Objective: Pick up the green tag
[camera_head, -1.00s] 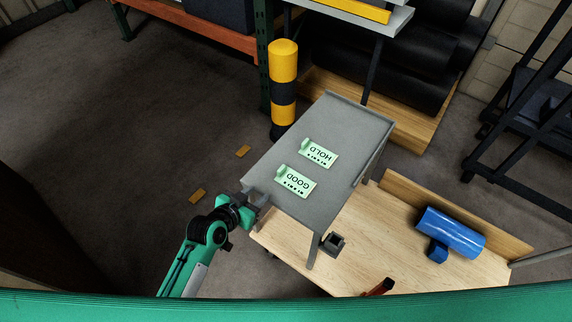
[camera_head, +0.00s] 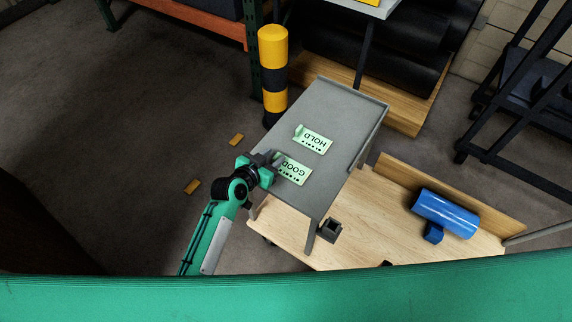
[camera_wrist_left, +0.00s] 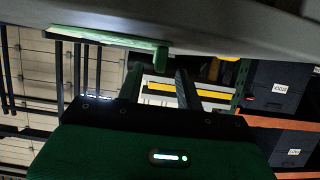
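Two pale green tags lie on a grey sloped tray-like stand (camera_head: 345,115) in the head view. One tag reads GOOD (camera_head: 295,172) and the other, farther back, reads HOLD (camera_head: 314,141). Each has a small raised tab at its left end. My left gripper (camera_head: 274,158) is at the stand's left edge, at the tab end of the GOOD tag, partly covering it. In the left wrist view its fingers (camera_wrist_left: 158,80) are apart. A green tab (camera_wrist_left: 160,60) shows between and just beyond the fingertips, with the tag's edge (camera_wrist_left: 105,37) beside it. My right gripper is not seen.
A wooden bench (camera_head: 400,225) carries a blue cylinder (camera_head: 445,213) to the right. A small dark square holder (camera_head: 329,230) is by the stand's near leg. Open floor lies to the left.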

